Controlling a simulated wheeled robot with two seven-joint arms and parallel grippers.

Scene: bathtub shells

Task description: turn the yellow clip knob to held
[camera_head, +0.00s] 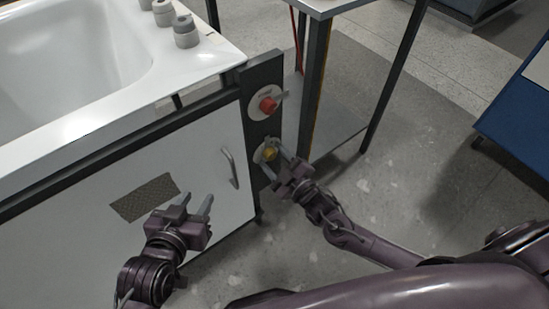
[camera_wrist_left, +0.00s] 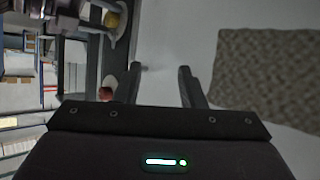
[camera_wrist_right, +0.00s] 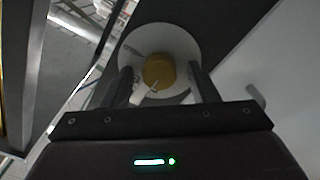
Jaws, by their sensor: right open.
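The yellow clip knob (camera_head: 270,153) sits on a round pale plate low on the dark post at the tub's corner. In the right wrist view the knob (camera_wrist_right: 158,72) lies between the open fingers, with its pale pointer aimed down and left. My right gripper (camera_head: 281,160) is open right at the knob; I cannot tell whether the fingers touch it. The plate's lettering is too small to read. My left gripper (camera_head: 197,205) is open and empty in front of the white panel, left of the knob. The yellow knob (camera_wrist_left: 111,19) also shows in the left wrist view.
A red knob (camera_head: 268,104) is above the yellow one on the same post. A door handle (camera_head: 230,168) sticks out of the white panel to the left. The white tub (camera_head: 110,105) is above. A table leg (camera_head: 314,85) stands just right of the post. Open floor lies to the right.

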